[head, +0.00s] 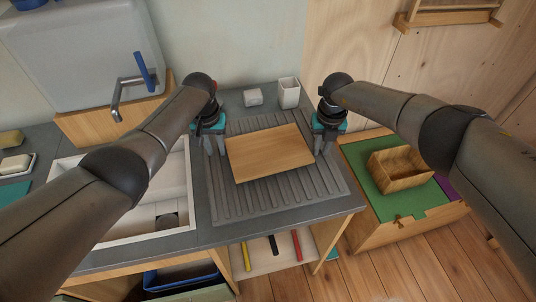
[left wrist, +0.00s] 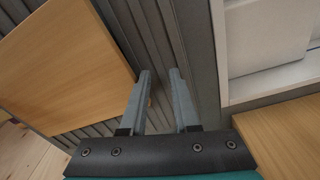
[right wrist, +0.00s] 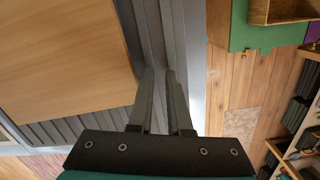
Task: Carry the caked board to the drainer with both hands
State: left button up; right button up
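The board (head: 268,153) is a plain light-wood rectangle lying on the grey ribbed drainer (head: 230,203), slightly askew to its ribs. No caked dirt can be made out on its upper face. My left gripper (head: 215,146) is at the board's left edge, fingers pointing down. In the left wrist view its fingers (left wrist: 160,74) are apart, beside the board (left wrist: 65,65). My right gripper (head: 321,146) is at the board's right edge. In the right wrist view its fingers (right wrist: 160,74) have a narrow gap and stand beside the board (right wrist: 65,50). Whether the fingertips touch it is unclear.
A white sink (head: 142,225) lies left of the drainer. A white cup (head: 289,93) and a small white block (head: 252,97) stand behind the board. A wooden box (head: 400,170) sits on a green-topped chest at the right.

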jog(key=shift+o, duration=0.8)
jog(key=shift+d, duration=0.1)
pick_arm(q)
jog(key=shift+r, duration=0.1)
pick_arm(e)
jog(key=shift+r, duration=0.35)
pick_arm(q)
notch_tip(320, 180, up, 12)
jog(key=shift+s, duration=0.4)
pick_arm(e)
notch_tip(320, 180, up, 11)
jog(key=shift+s+r, duration=0.15)
jog(key=shift+s, duration=0.25)
